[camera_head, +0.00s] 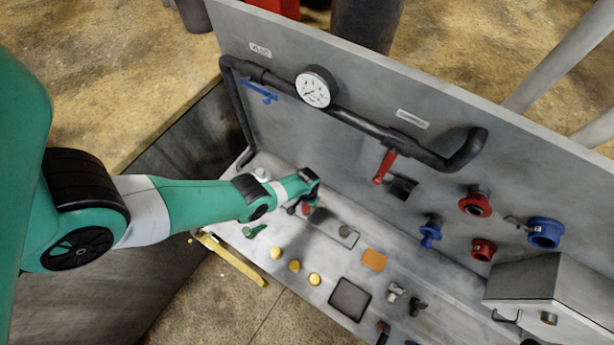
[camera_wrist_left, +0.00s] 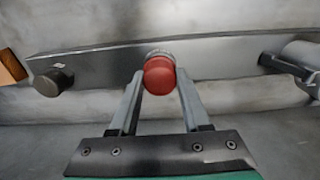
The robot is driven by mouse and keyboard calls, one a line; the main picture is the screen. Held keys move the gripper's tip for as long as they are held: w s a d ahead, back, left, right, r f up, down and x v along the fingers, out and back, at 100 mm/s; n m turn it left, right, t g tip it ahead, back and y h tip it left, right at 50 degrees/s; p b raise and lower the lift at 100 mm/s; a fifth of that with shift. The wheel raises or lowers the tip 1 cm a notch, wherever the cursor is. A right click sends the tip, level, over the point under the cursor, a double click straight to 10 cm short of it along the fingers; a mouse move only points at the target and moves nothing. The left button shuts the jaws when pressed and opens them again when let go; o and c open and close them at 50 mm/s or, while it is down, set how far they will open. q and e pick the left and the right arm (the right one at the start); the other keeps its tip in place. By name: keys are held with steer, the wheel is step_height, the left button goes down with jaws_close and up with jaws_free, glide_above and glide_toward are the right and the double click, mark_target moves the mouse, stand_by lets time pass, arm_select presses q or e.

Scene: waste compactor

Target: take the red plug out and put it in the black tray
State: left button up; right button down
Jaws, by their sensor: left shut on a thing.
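The red plug (camera_wrist_left: 160,75) is between the two fingers of my left gripper (camera_wrist_left: 161,88) in the left wrist view, in front of a grey plate. The gripper is shut on it. Whether the plug is still seated in the plate cannot be told. In the head view the left gripper (camera_head: 303,208) is low over the left part of the grey bench, with a bit of the red plug (camera_head: 309,211) showing at its tips. The black tray (camera_head: 350,299) is a flat dark square on the bench's front part, to the right of the gripper, and looks empty. My right gripper is not in view.
A grey plate with a dark knob (camera_head: 345,231) and an orange pad (camera_head: 374,260) lie between gripper and tray. Yellow buttons (camera_head: 295,266) line the front. A black pipe with a gauge (camera_head: 315,87) and a red-handled lever (camera_head: 384,167) stand out from the back panel.

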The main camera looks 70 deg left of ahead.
arm_select(q)
jaws_close()
steer(key=shift+o, duration=2.3)
jaws_free()
jaws_close()
steer(key=n, duration=0.4)
steer(key=shift+n, duration=0.6)
steer(key=shift+n, duration=1.1)
